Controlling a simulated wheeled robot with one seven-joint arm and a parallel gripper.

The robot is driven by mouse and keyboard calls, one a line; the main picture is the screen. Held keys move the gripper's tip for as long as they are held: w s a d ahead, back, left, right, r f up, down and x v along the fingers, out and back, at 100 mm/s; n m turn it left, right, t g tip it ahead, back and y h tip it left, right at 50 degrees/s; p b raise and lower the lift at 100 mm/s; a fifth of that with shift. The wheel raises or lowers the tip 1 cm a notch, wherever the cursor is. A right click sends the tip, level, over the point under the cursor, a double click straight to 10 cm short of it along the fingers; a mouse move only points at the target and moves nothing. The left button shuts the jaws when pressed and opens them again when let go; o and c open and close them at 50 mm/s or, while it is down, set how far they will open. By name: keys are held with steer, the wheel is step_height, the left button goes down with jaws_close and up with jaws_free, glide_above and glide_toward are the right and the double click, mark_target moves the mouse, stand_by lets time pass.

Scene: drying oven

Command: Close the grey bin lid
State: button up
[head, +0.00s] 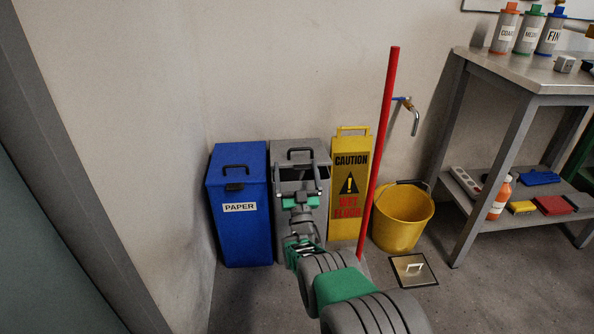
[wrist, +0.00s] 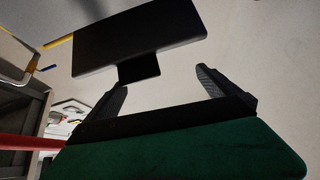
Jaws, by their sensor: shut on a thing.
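The grey bin (head: 312,228) stands against the wall in the head view, between a blue bin and a yellow sign. Its grey lid (head: 283,147) has a black handle (head: 300,153) on top. A dark gap shows below the lid at the front, so the lid looks partly raised. My gripper (head: 298,184) is at the bin's upper front and hides part of it. The exact contact is hard to see.
The blue paper bin (head: 240,233) stands close on the left, its lid down. The yellow caution sign (head: 347,205), a red pole (head: 378,150) and a yellow bucket (head: 402,221) stand on the right. A workbench (head: 500,66) is farther right. A floor hatch (head: 413,269) lies in front of the bucket.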

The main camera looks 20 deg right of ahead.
steer(key=shift+a, duration=0.25)
steer(key=d+v, duration=0.1)
steer(key=v, duration=0.6)
steer(key=shift+s+a+f, duration=0.25)
steer(key=shift+s+a, duration=0.05)
steer(key=shift+a, duration=0.05)
steer(key=shift+c, duration=0.3)
